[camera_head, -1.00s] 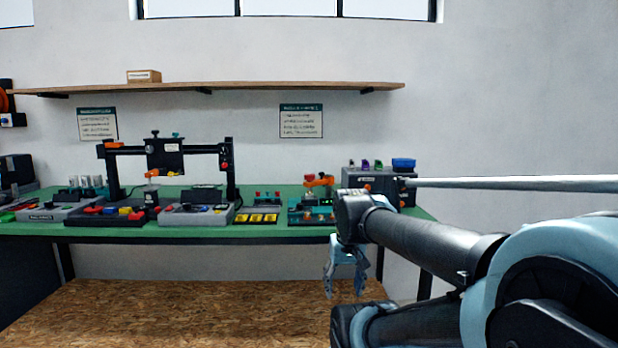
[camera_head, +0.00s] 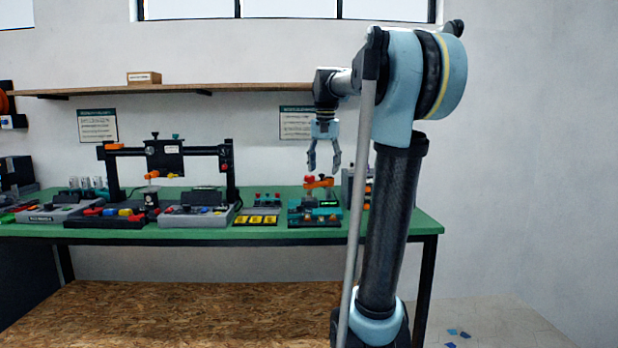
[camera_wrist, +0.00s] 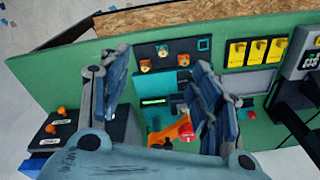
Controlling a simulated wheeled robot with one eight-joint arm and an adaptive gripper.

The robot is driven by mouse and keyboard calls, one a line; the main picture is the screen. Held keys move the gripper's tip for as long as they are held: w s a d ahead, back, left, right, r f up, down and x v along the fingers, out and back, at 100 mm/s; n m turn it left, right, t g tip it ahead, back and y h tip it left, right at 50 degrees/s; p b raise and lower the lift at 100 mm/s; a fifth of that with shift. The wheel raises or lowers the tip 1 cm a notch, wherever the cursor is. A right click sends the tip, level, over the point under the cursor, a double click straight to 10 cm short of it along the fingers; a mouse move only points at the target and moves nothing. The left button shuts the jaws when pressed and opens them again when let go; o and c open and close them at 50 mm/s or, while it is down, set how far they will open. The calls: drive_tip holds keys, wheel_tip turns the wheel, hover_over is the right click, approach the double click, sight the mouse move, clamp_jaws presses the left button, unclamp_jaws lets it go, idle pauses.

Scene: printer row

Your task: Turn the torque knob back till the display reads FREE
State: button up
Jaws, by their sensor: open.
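A teal-and-black device (camera_head: 330,208) stands near the right end of the green bench, with an orange arm and a red knob (camera_head: 309,180) on top. In the wrist view a small green-lit display (camera_wrist: 155,101) shows on the device; its text is too small to read. Near it is an orange part (camera_wrist: 172,131) with a red end (camera_wrist: 190,137). A dark panel beyond has several orange-topped knobs (camera_wrist: 183,60). I cannot tell which knob is the torque knob. My gripper (camera_head: 323,171) is open and empty above this device, fingers pointing down; it also shows in the wrist view (camera_wrist: 162,60).
A grey box (camera_head: 347,187) stands at the bench's right end, partly behind my arm. Yellow switches (camera_head: 258,219) lie left of the device, and a black gantry (camera_head: 166,150) stands further left. A wooden shelf (camera_head: 230,88) runs along the wall above.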

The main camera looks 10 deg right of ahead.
drive_tip(key=w+a+r+m, duration=0.1)
drive_tip(key=w+r, duration=0.3)
drive_tip(key=w, duration=0.3)
drive_tip(key=w+r+m, duration=0.2)
drive_tip(key=w+r, duration=0.2)
drive_tip(key=w, duration=0.3)
drive_tip(key=r+m+g, duration=0.1)
drive_tip(key=r+m, duration=0.1)
hover_over(309, 176)
drive_tip(key=f, duration=1.7)
drive_tip(key=shift+w+d+f, duration=0.15)
drive_tip(key=shift+w+f, duration=0.15)
drive_tip(key=shift+f, duration=0.05)
drive_tip(key=c, duration=1.1)
